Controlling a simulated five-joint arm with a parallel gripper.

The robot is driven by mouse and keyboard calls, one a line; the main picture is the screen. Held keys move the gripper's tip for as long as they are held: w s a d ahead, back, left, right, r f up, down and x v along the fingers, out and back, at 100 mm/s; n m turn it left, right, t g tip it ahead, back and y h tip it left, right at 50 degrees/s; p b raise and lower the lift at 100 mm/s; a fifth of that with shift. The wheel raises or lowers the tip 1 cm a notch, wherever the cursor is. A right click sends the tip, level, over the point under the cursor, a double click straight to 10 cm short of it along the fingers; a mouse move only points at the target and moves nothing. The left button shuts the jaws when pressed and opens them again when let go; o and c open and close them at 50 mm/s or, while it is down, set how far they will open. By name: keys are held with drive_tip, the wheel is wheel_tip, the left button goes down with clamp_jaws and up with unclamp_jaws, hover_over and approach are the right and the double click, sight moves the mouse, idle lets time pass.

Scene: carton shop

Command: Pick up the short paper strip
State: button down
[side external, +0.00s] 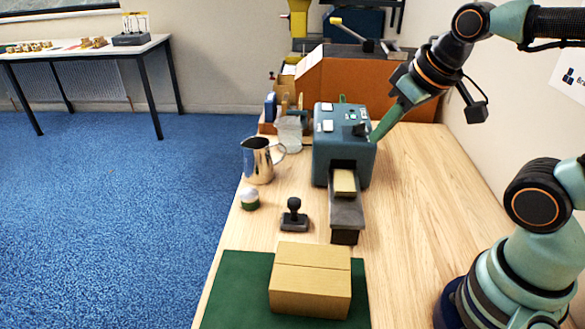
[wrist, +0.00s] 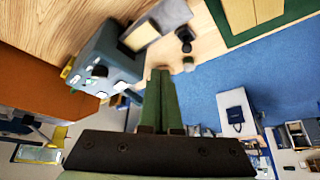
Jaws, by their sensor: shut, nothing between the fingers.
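A short tan paper strip (side external: 344,182) sticks out of the front slot of a blue-grey tape machine (side external: 343,145) and lies over its dark front ledge. It also shows as a tan patch in the wrist view (wrist: 135,38). My gripper (side external: 374,138) has green fingers, shut and empty. It is at the upper right side of the machine, behind and above the strip. In the wrist view the shut fingers (wrist: 160,72) point toward the machine's side, apart from the strip. I cannot tell whether they touch the machine.
A closed carton (side external: 310,282) sits on a green mat (side external: 232,285) at the front. A hand stamp (side external: 294,217), a small round-topped pot (side external: 249,199) and a metal jug (side external: 257,162) stand left of the machine. An orange-brown box (side external: 345,82) is behind. The table's right side is clear.

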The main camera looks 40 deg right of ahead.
idle(0.4)
drive_tip(key=c, duration=1)
unclamp_jaws()
drive_tip(key=m+g, duration=0.6)
drive_tip(key=m, duration=2.1)
hover_over(344, 198)
wheel_tip(344, 198, down, 5)
wheel_tip(344, 198, down, 12)
drive_tip(key=shift+f, duration=0.15)
